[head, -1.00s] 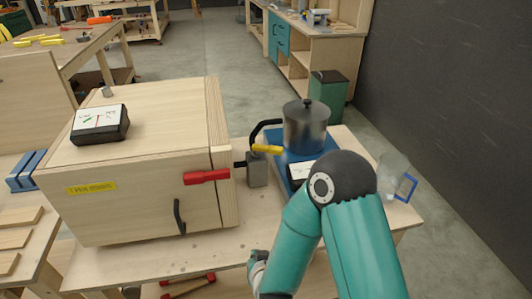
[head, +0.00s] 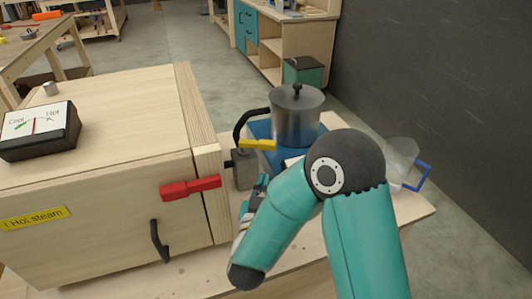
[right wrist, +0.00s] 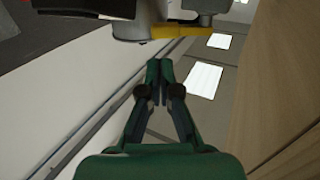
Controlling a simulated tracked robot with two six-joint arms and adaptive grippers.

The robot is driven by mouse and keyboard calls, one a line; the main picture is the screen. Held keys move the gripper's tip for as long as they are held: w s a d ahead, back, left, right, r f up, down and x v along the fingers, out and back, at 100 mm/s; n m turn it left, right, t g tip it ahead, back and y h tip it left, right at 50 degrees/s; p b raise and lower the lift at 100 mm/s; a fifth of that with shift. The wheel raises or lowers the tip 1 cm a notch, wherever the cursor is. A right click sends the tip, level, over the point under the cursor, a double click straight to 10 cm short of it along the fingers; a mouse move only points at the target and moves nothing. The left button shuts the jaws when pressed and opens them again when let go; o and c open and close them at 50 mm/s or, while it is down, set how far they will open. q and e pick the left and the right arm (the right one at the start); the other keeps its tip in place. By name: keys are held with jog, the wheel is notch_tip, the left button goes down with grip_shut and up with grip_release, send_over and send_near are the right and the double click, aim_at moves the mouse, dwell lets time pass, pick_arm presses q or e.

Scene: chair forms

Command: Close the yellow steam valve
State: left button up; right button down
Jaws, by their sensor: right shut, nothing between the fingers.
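The yellow valve lever (head: 257,145) sits on top of a grey valve body (head: 244,172) at the right side of the wooden steam box (head: 95,130). The lever points to the right, roughly level. My right gripper (head: 262,184) is just below and to the right of the lever, partly hidden behind my own forearm. In the right wrist view its fingers (right wrist: 160,72) are shut and empty, with a gap between them and the yellow lever (right wrist: 180,32). My left gripper is out of view.
A red handle (head: 190,188) and a black door handle (head: 159,241) are on the box front. A metal kettle (head: 296,117) stands on a blue base behind the valve. A clear jug (head: 400,160) with a blue handle stands at the right. A dial (head: 38,130) rests on the box.

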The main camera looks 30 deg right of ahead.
aim_at(268, 149)
jog(key=p+x, duration=0.2)
jog(key=x, duration=0.7)
jog(key=shift+w+p, duration=0.35)
jog(key=shift+w, duration=0.05)
jog(key=shift+w+d, duration=0.4)
jog(key=shift+w, duration=0.1)
